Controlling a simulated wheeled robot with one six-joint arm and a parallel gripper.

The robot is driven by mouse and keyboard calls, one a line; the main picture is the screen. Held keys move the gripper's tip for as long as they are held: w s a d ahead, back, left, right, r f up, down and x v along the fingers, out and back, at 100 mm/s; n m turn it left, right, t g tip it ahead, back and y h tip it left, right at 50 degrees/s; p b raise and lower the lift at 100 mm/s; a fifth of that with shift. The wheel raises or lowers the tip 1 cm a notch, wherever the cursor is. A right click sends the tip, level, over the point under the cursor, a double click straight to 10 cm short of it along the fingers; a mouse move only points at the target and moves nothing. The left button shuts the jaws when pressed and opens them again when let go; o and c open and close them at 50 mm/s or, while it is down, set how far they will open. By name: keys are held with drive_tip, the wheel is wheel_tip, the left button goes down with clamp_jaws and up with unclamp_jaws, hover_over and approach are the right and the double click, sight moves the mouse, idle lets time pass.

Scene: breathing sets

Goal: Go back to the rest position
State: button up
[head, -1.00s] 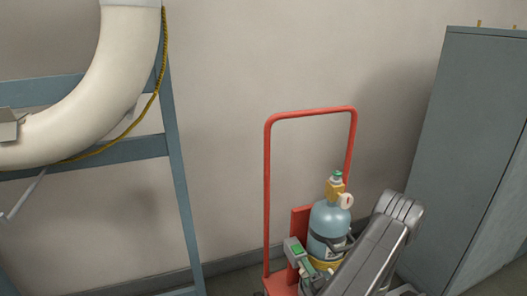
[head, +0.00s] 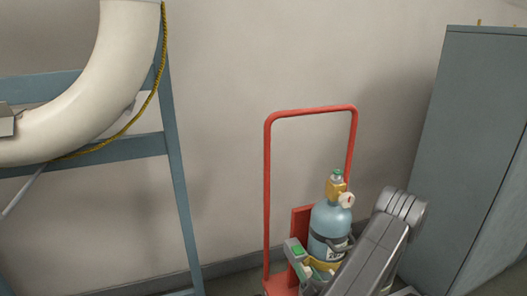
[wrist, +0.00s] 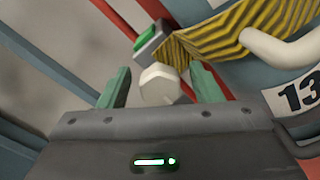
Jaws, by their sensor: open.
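My gripper (wrist: 160,85) shows in the wrist view with two green fingers spread apart. It is open. A white faceted knob (wrist: 159,86) shows in the gap between the fingers; I cannot tell whether they touch it. Beyond it is a grey box with a green top (wrist: 150,42), which also shows on the red cart in the head view (head: 295,249). My forearm crosses the lower right of the head view and hides part of the cart. My fingers are not clear there.
A blue cylinder (head: 329,222) with a brass valve stands upright on the red cart (head: 267,190). A striped yellow band (wrist: 250,35) is close to my gripper. A grey cabinet (head: 470,150) stands right. A blue frame (head: 178,190) and a thick cream hose (head: 100,90) are left.

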drive_tip(key=shift+n, duration=0.9)
